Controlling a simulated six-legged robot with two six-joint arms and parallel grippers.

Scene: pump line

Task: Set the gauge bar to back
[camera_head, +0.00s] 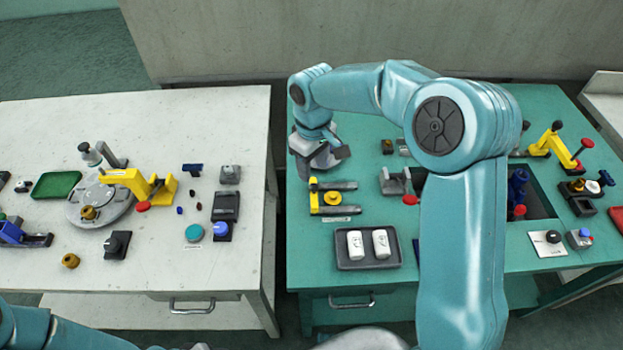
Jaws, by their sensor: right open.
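I cannot tell for sure which part is the gauge bar. A likely one is the yellow bar (314,196) that lies across two grey rails, with a small label in front, at the left end of the green table. My right gripper (322,160) is open, just behind this fixture and apart from it as far as I can tell. Its fingers are small and partly hidden by its own body, and nothing shows between them. My left arm shows only as a link at the bottom left; its gripper is out of view.
A grey tray (345,262) with two white parts stands in front of the fixture. A grey bracket (397,181) stands to the right. The green table (290,228) has an opening (538,199) farther right. A gap separates it from the white table (245,120), which holds a turntable (78,205).

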